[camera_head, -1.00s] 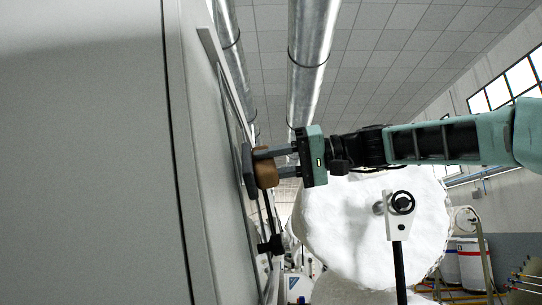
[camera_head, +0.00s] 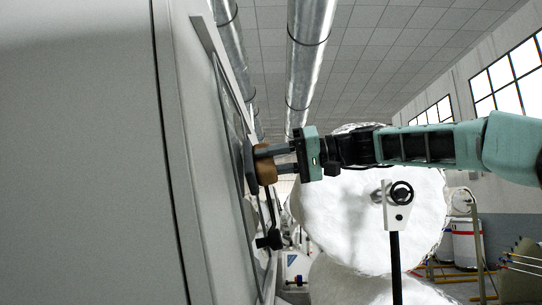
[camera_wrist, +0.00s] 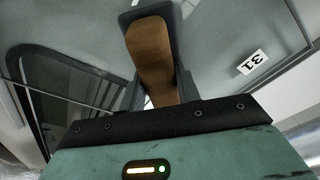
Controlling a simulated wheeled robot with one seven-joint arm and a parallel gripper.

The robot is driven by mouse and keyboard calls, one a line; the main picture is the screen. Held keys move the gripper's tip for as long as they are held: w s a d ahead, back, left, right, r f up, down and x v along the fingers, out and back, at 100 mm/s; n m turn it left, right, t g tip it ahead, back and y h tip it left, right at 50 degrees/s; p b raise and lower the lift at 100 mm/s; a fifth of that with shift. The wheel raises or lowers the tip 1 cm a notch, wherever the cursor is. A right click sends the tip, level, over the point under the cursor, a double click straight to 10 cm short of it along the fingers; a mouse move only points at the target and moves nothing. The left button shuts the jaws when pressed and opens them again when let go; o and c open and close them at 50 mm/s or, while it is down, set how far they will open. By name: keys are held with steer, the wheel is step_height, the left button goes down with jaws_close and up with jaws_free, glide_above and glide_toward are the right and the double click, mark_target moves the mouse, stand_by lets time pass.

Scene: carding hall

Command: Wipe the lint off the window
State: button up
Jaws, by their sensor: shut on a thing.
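My gripper (camera_head: 264,160) is shut on a brown block-shaped handle (camera_head: 266,170) with a dark grey pad (camera_head: 251,168) on its face. In the wrist view the brown handle (camera_wrist: 152,62) stands between my fingers, with the dark pad (camera_wrist: 128,16) beyond it. The dark-framed window (camera_head: 235,125) is set in the pale machine side and shows steeply edge-on. It also shows at left in the wrist view (camera_wrist: 68,88). The pad is close to the window side; I cannot tell whether it touches. I cannot make out lint on the glass.
The pale machine panel (camera_head: 85,150) fills the left. A black latch-like fitting (camera_head: 270,240) sits below my gripper. A large white roll (camera_head: 350,225) with a black handwheel (camera_head: 401,192) stands behind my arm. White drums (camera_head: 467,240) and pipework are at right.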

steer(key=shift+w+p, duration=0.9)
steer(key=shift+w, duration=0.35)
steer(key=shift+w+p, duration=1.6)
steer(key=shift+w, duration=0.1)
steer(key=d+r+b, duration=0.1)
steer(key=d, duration=0.5)
steer(key=shift+r, duration=0.15)
steer(key=shift+s, duration=0.1)
steer(key=d, duration=0.2)
steer(key=shift+d+r, duration=0.35)
steer(key=shift+d, duration=0.05)
